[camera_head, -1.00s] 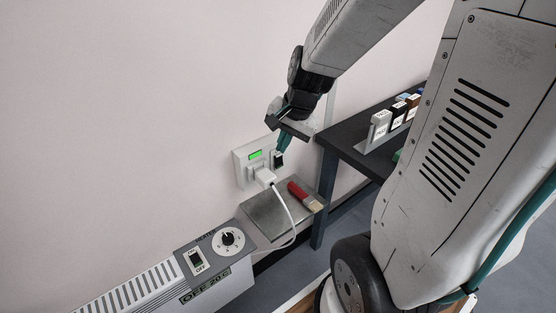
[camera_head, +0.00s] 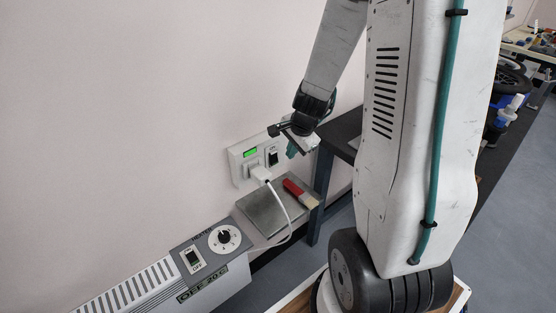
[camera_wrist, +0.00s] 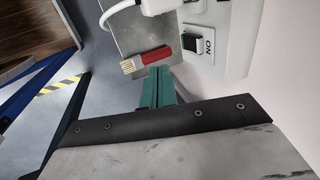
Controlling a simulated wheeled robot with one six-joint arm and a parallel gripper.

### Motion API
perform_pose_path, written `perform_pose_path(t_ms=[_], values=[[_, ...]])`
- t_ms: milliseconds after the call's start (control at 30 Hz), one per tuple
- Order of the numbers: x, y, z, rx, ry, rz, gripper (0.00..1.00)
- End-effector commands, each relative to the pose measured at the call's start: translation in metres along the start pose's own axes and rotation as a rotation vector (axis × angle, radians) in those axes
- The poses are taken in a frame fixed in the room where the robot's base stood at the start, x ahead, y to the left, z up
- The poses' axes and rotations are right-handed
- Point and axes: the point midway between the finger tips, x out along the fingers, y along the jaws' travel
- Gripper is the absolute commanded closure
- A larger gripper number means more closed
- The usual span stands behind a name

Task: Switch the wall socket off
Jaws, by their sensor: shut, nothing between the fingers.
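The white wall socket (camera_head: 236,166) is on the wall, with a lit green display (camera_head: 250,153) and a white plug (camera_head: 260,173) in it. Its dark rocker switch (camera_head: 272,159) is at the right end of the plate, under a small label. In the wrist view the rocker (camera_wrist: 192,41) shows a green part and a black part, beside the word ON. My gripper (camera_head: 292,151) is just right of the socket, apart from the switch. Its green fingers (camera_wrist: 158,88) are shut and empty. I cannot tell for certain which way the rocker is tilted.
A metal shelf (camera_head: 262,216) below the socket holds a red-handled brush (camera_head: 294,188). The plug's white cable hangs over the shelf. A heater (camera_head: 150,288) with its own switch (camera_head: 193,257) and dial is at lower left. A dark table (camera_head: 342,133) stands right of the gripper.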

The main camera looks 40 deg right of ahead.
Motion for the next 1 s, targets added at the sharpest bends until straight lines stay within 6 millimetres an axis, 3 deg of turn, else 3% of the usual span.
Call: perform_pose_path(t_ms=[300,567,1000], values=[[0.055,0.001,0.0,0.001,-0.001,0.004,1.0],[0.076,0.001,0.001,0.0,-0.001,0.002,1.0],[0.093,-0.035,0.001,-0.002,0.0,0.0,1.0]])
